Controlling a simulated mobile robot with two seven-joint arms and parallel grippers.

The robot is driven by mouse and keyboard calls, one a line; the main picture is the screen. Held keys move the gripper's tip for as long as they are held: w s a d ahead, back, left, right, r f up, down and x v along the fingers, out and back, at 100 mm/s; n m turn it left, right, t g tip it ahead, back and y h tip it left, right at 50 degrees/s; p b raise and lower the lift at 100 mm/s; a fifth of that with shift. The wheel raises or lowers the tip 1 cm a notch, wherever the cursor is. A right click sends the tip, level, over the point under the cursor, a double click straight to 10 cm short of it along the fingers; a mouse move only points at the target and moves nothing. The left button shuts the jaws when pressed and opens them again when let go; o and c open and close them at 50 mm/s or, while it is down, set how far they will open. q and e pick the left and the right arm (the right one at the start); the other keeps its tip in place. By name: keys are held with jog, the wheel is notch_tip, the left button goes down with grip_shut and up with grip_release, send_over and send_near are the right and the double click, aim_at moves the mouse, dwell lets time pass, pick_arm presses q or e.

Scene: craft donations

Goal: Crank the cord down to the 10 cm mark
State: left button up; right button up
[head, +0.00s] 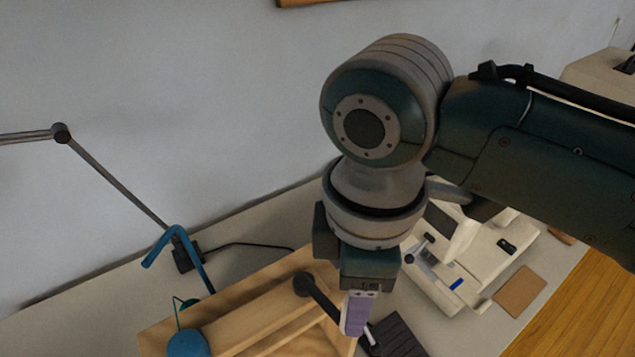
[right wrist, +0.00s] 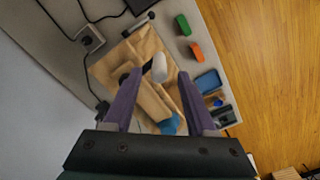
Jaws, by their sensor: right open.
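The wooden cord frame (head: 265,325) stands on the table at the bottom of the head view. A black crank arm (head: 323,302) runs from a dark round hub on the frame. The crank's pale handle (right wrist: 159,68) shows in the right wrist view. My right gripper (right wrist: 160,75) is open, its purple fingers on either side of the handle in that picture; I cannot tell whether they touch it. Blue cord (head: 187,343) shows as a ball at the frame's left, and a blue piece (right wrist: 168,125) shows in the wrist view. No 10 cm mark is readable. My left gripper is out of view.
A white sewing machine (head: 470,245) stands to the right of the frame. A lamp arm (head: 118,180) rises at the left near the wall. Green (right wrist: 182,24) and orange (right wrist: 196,51) blocks and a blue item (right wrist: 208,82) lie beside the frame.

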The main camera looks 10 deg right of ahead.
notch_tip(320, 180, down, 5)
jog(key=shift+r, duration=0.1)
jog(key=shift+c, duration=0.2)
grip_shut()
dwell(0.4)
dwell(0.9)
